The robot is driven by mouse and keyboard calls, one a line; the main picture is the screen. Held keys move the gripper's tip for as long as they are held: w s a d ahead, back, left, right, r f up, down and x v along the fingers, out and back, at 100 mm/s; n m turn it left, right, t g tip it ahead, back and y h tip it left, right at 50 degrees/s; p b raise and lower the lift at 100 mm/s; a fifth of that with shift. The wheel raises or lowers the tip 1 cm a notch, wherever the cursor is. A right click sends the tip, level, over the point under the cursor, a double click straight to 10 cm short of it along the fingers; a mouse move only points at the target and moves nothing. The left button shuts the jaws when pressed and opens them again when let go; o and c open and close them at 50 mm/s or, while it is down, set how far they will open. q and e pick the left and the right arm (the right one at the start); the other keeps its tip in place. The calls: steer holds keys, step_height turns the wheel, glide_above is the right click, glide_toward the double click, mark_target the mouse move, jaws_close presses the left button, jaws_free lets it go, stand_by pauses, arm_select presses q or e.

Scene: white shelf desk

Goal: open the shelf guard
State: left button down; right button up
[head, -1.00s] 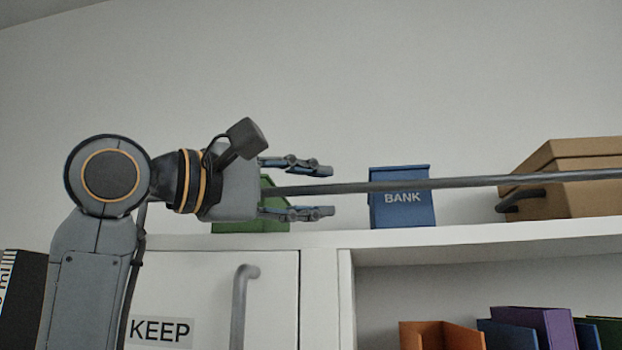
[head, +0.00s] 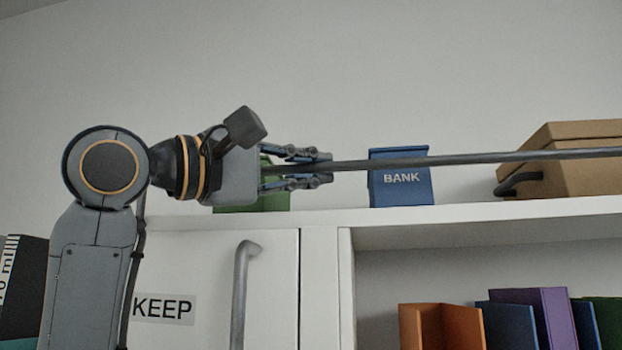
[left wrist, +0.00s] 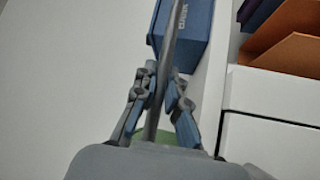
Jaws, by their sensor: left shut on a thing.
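The shelf guard is a long grey bar (head: 460,158) that runs nearly level in front of the boxes on the shelf top. My left gripper (head: 322,167) is shut on the bar near its left end. In the left wrist view the left gripper (left wrist: 160,92) has its two fingers on either side of the bar (left wrist: 170,40). The bar's left end is hidden by the gripper. My right gripper is not in view.
A blue BANK box (head: 402,188), a brown box (head: 570,160) and a green box (head: 270,200) stand on the white shelf top (head: 450,212). Below are a cabinet door with a handle (head: 240,290) and several books (head: 545,310). The wall above is clear.

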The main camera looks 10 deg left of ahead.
arm_select(q)
steer(key=m+h+b, duration=0.1)
steer(key=s+f+m+h+b, duration=0.1)
steer(key=m+b, duration=0.1)
steer(key=shift+s, duration=0.25)
steer(key=shift+s+f+m+g+h+b, duration=0.1)
steer(key=shift+s+m+h+b, duration=0.1)
steer(key=shift+m+h+b, duration=0.25)
steer(key=shift+s+m+g+h+b, duration=0.1)
steer(key=shift+s+m+h+b, duration=0.15)
steer(key=shift+m+h, duration=0.4)
steer(key=shift+s+f+m+g+h+b, duration=0.1)
steer(key=shift+s+m+h+b, duration=0.2)
steer(key=shift+m, duration=0.4)
steer(key=shift+w+r, duration=0.1)
steer(key=c, duration=1.4)
jaws_free()
steer(key=shift+o, duration=0.2)
steer(key=v, duration=1.2)
steer(key=shift+w, duration=0.15)
steer(key=shift+c, duration=0.2)
